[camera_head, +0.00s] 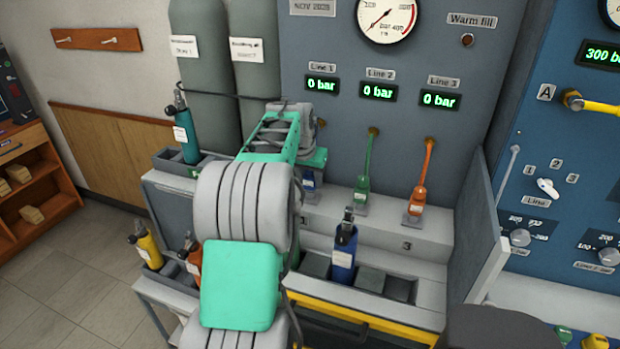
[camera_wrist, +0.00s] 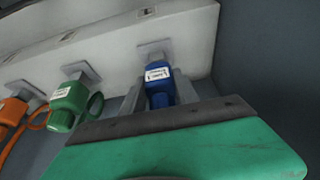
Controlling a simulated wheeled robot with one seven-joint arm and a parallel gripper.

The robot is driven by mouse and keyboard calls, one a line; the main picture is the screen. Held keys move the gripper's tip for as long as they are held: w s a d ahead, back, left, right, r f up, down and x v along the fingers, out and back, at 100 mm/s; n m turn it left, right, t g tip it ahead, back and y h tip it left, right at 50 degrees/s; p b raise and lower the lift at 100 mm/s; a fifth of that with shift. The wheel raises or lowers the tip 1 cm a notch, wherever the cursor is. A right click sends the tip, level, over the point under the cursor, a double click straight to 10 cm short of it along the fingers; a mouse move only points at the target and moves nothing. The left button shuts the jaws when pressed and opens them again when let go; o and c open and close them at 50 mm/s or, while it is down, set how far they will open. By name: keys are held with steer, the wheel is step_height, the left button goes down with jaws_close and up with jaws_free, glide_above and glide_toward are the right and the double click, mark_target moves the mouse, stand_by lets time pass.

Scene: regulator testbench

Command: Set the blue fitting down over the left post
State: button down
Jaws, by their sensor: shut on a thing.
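The blue fitting (camera_wrist: 160,78), with a white label, sits between the two grey fingers of my gripper (camera_wrist: 160,98) in the wrist view. My gripper is shut on it. A square grey plate (camera_wrist: 152,48) shows just beyond the fitting, at the left post's place. In the head view only a small part of the blue fitting (camera_head: 309,181) shows below my gripper, close above the left plate (camera_head: 312,197). The left post itself is hidden, and I cannot tell whether the fitting is around it or just above it.
A green fitting (camera_head: 363,184) and an orange fitting (camera_head: 416,199) stand on plates to the right, with hoses rising behind. A blue bottle (camera_head: 345,250) stands in the front row of slots. A grey side panel (camera_head: 478,235) bounds the bench on the right.

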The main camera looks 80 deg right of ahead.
steer(key=shift+f, duration=0.3)
steer(key=c, duration=0.8)
jaws_free()
steer(key=shift+c, duration=0.2)
steer(key=v, duration=0.7)
steer(key=shift+a+r, duration=0.15)
steer(key=shift+r, duration=0.25)
